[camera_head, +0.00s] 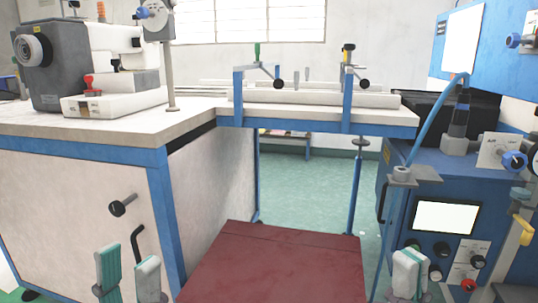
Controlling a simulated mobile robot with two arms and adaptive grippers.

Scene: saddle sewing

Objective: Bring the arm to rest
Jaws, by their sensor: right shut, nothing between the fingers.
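My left gripper (128,262) is at the bottom left of the head view, in front of the white cabinet. Its two pale fingers with green stripes stand upright and apart, with nothing seen between them. My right gripper (409,268) is at the bottom right, in front of the blue machine. Its fingers are together and hold nothing. Most of both arms is below the frame.
A white workbench (68,121) with a sewing machine (112,67) stands at the left. A dark red platform (275,265) lies low between the grippers. A blue control cabinet (393,185) with knobs and a screen (445,217) stands at the right.

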